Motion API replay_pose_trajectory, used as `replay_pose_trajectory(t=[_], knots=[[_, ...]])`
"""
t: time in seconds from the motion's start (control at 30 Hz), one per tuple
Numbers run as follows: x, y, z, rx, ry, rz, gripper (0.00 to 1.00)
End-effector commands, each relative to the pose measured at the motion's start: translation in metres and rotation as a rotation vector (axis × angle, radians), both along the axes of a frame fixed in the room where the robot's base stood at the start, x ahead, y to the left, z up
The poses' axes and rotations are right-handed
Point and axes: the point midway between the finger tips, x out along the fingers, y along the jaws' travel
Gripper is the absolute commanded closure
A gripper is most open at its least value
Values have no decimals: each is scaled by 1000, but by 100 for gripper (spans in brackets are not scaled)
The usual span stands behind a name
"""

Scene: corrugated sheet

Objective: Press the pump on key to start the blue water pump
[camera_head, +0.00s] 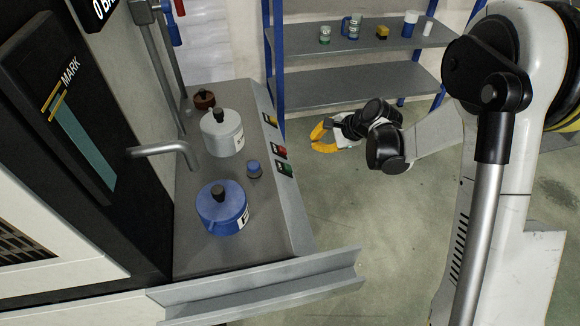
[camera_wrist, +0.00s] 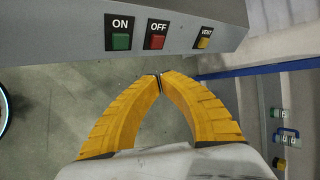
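The blue pump (camera_head: 222,212) stands on the grey bench top, with a dark knob on top and a white label. The green ON key (camera_wrist: 121,41) is on the sloped panel at the bench edge; it also shows in the head view (camera_head: 286,169). The red OFF key (camera_wrist: 156,41) and the yellow VENT key (camera_wrist: 203,43) sit to its right in the wrist view. My gripper (camera_wrist: 159,80) has yellow fingers with the tips together and nothing between them. The tips appear below the OFF key in the wrist view, apart from the panel. The gripper also shows in the head view (camera_head: 319,132).
A white pot-like vessel (camera_head: 222,135), a small blue-capped item (camera_head: 254,168) and a brown item (camera_head: 204,99) stand on the bench (camera_head: 205,253). A bent pipe (camera_head: 165,149) overhangs it. A shelf (camera_head: 350,87) with several containers stands behind. The floor right of the bench is clear.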

Motion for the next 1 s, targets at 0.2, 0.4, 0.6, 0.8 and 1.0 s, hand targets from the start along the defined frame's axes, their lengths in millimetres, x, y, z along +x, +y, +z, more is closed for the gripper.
replay_pose_trajectory(t=[0.2, 0.4, 0.6, 0.8, 1.0], knots=[[-3, 11, -12, -1, 0, 2, 100], [-9, 30, -33, -1, -1, 4, 100], [-14, 48, -52, -1, -1, 3, 100], [-17, 57, -61, -1, 0, 2, 100], [-17, 60, -62, -2, -1, 1, 100]])
